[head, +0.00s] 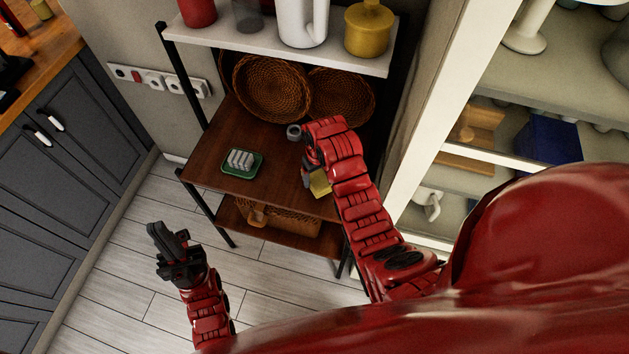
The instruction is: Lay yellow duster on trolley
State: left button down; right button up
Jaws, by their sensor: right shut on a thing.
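The trolley (205,158) is a black-framed unit with brown wooden shelves and a pale top. My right gripper (310,176) is over the right part of its middle shelf, shut on the yellow duster (320,183). The duster shows as a small yellow patch below the fingers, near the shelf's front edge. I cannot tell whether it touches the shelf; my gripper and arm hide part of it. My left gripper (168,242) is low over the floor, in front of the trolley and to its left, with nothing visible in it. Its finger gap is unclear.
On the middle shelf stand a green dish with a ribbed white piece (242,162), a small grey cup (294,132) and wicker baskets (272,88). The shelf's front middle is clear. A white jug (303,20) and yellow pot (369,28) stand above. A white-framed cabinet (428,115) is right.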

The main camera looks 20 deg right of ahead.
aim_at(315, 174)
jog(key=shift+w+a+r, duration=0.1)
jog(key=shift+w+a, duration=0.05)
jog(key=shift+w, duration=0.3)
jog(key=shift+p, duration=0.45)
notch_tip(315, 174, down, 3)
jog(key=shift+r+p, duration=0.1)
jog(key=shift+p, duration=0.9)
jog(key=shift+f, duration=0.45)
jog(key=o, duration=1.1)
jog(key=shift+w, duration=0.1)
jog(key=shift+r, duration=0.1)
notch_tip(315, 174, up, 5)
jog(key=b, duration=0.3)
jog(key=shift+r, duration=0.2)
jog(key=r+p, duration=0.5)
jog(key=r, duration=0.1)
jog(key=shift+s+r+p, duration=0.25)
jog(key=shift+s+p, duration=0.1)
jog(key=shift+p, duration=0.05)
